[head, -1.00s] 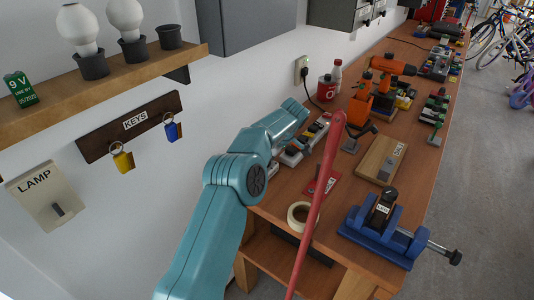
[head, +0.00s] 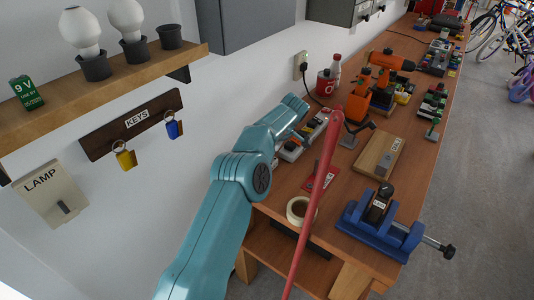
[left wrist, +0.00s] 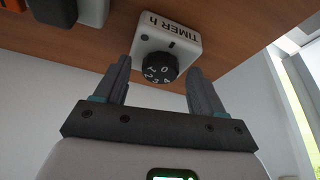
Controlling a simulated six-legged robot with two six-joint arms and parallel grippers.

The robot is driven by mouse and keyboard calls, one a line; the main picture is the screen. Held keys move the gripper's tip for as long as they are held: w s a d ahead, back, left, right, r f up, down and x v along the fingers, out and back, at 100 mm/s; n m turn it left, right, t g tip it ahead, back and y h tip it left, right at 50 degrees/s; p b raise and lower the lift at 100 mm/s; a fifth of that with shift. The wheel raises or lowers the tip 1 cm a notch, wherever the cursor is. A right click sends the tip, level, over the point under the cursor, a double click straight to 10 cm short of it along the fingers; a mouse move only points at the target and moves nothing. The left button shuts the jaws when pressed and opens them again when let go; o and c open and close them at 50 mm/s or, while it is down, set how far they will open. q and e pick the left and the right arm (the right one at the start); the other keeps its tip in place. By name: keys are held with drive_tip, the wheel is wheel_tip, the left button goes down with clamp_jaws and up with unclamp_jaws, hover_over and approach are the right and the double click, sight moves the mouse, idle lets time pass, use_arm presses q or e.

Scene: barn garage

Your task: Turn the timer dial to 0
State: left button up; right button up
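The white timer (left wrist: 188,37), marked "TIMER h", sits on a wooden surface in the left wrist view. Its round black dial (left wrist: 157,67) carries white numbers, the 0 on the side toward a short dark mark on the case. Whether the 0 lines up with the mark I cannot tell. My left gripper (left wrist: 160,70) is open, with its two fingers apart on either side of the dial; I see no contact. In the head view my teal left arm reaches over the bench, and the timer cannot be made out clearly. My right gripper is not in view.
The wooden bench (head: 340,206) holds a blue vise (head: 377,226), a tape roll (head: 299,210), a wooden board (head: 378,154) and an orange drill (head: 390,60). A red rod (head: 313,200) rises across the view. A wall shelf (head: 105,91) is at the left.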

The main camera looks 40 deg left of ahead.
use_arm(q)
drive_tip(key=v, duration=0.5)
drive_tip(key=p+v, duration=0.5)
drive_tip(key=v, duration=0.2)
idle(0.5)
